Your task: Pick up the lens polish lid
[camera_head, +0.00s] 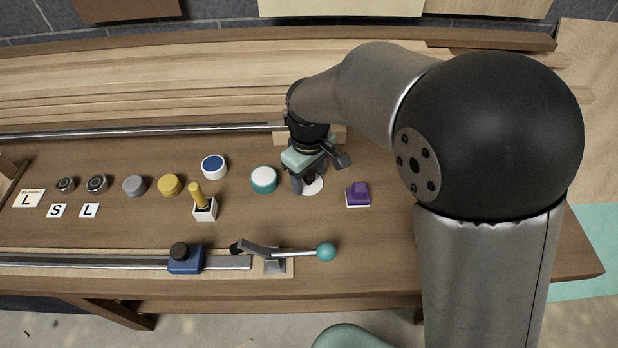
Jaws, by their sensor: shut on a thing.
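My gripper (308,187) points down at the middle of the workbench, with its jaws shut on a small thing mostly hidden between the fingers. A white round piece (315,186) shows at the fingers, low over the bench, and appears to be the lens polish lid. I cannot read any label on it, nor tell whether it touches the bench. Just left of my gripper stands a round white-topped jar with a teal side (264,178), apart from the fingers.
A purple block on a white base (357,194) is close on the right. Left are a blue-topped white tin (214,166), a yellow-handled tool in a white block (203,206), and yellow (170,184) and grey (134,185) round pieces. A teal-knobbed lever (326,252) lies in front.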

